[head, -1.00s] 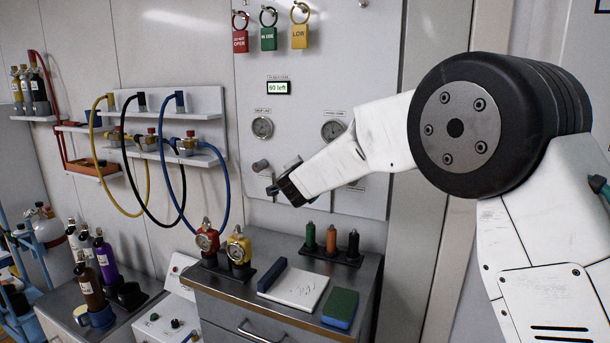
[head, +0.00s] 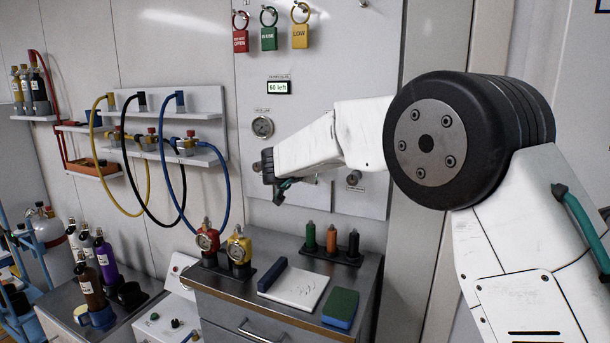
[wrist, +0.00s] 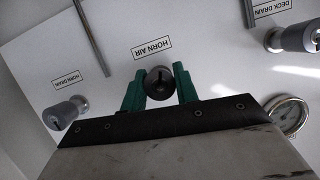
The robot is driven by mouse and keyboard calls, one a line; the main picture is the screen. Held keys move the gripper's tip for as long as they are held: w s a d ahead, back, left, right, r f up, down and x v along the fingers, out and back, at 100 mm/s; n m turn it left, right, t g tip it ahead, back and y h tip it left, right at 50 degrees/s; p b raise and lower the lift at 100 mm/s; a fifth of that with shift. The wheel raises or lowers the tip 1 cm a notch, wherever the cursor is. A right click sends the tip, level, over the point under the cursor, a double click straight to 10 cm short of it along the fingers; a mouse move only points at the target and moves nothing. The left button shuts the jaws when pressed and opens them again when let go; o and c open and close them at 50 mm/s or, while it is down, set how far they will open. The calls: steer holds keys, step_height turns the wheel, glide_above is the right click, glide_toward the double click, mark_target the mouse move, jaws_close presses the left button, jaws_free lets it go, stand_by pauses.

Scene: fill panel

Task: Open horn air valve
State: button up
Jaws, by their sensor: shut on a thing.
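In the head view my gripper (head: 272,172) is at the lower left of the white panel (head: 345,60), under the left gauge (head: 262,126). My gripper and arm hide most of the knob there.
In the wrist view, the horn drain knob (wrist: 65,112) is to the left and the deck drain knob (wrist: 295,37) to the right. A gauge (wrist: 290,115) is at the right. Below the panel, a steel cabinet (head: 240,300) holds regulators, a notepad and small bottles.

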steer(key=shift+f+n, duration=0.2)
steer(key=shift+n, duration=0.1)
stand_by(0.4)
steer(key=o, duration=1)
steer(key=shift+c, duration=0.2)
steer(key=shift+r, duration=0.1)
steer(key=shift+s+r, duration=0.1)
steer(key=shift+s, duration=0.05)
steer(key=v, duration=0.7)
steer(key=shift+s, duration=0.2)
steer(key=shift+a+r, duration=0.1)
steer(key=shift+a, duration=0.05)
